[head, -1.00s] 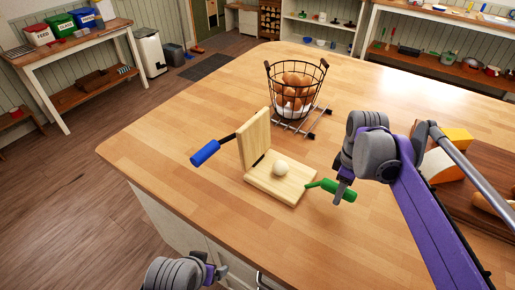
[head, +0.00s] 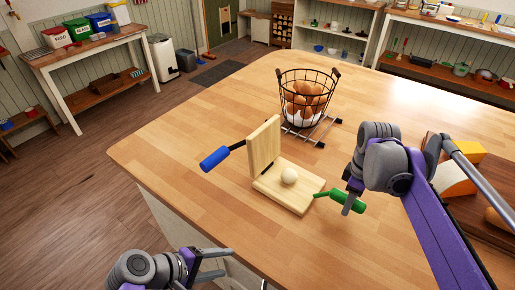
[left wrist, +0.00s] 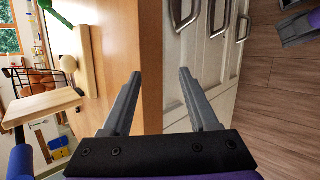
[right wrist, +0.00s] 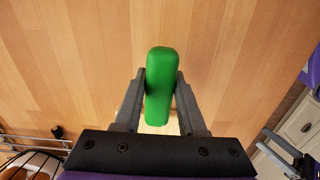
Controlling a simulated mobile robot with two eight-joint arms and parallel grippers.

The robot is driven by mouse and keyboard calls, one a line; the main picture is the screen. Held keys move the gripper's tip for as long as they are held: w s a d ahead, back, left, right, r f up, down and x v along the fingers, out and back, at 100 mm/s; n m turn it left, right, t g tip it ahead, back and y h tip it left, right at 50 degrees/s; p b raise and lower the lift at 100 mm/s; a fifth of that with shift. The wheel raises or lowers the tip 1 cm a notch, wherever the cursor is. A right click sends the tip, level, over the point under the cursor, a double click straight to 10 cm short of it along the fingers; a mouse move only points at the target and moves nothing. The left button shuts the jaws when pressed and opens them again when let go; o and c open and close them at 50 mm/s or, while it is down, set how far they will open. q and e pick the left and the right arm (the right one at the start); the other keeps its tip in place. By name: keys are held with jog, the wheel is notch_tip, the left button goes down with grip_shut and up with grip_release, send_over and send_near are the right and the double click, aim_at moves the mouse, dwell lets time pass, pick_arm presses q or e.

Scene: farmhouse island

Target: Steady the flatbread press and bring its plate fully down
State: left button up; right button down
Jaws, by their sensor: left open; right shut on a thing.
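The wooden flatbread press (head: 288,190) stands on the island top, its hinged plate (head: 264,147) raised nearly upright. A pale dough ball (head: 289,176) sits on the base. A blue handle (head: 214,158) sticks out to the left from the raised plate. A green handle (head: 346,201) sticks out to the right from the base. My right gripper (head: 352,188) is shut on the green handle, which shows between its fingers in the right wrist view (right wrist: 160,85). My left gripper (head: 212,264) is open and empty, off the island's near edge, below and left of the press. It also shows in the left wrist view (left wrist: 160,100).
A wire basket of eggs (head: 306,98) stands on a metal rack (head: 318,130) behind the press. A board (head: 480,200) with cheese (head: 455,177) lies at the right. The island top left of the press is clear.

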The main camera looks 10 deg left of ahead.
pick_arm(q)
jog(key=w+a+r+n+t+h, duration=0.2)
jog(key=w+a+r+n+t, duration=0.15)
jog(key=r, duration=0.25)
jog(key=t+y, duration=0.1)
jog(key=t, duration=0.5)
send_near(210, 163)
jog(key=w+f, duration=0.1)
jog(key=f, duration=0.1)
jog(key=shift+n, duration=0.35)
jog(key=shift+a+r+x, duration=0.15)
jog(key=shift+x, duration=2.3)
jog(key=shift+a+r+x, duration=0.1)
jog(key=shift+r+x, duration=0.1)
jog(key=shift+x, duration=2.25)
jog(key=shift+w, duration=0.15)
jog(key=shift+c, duration=0.3)
grip_shut()
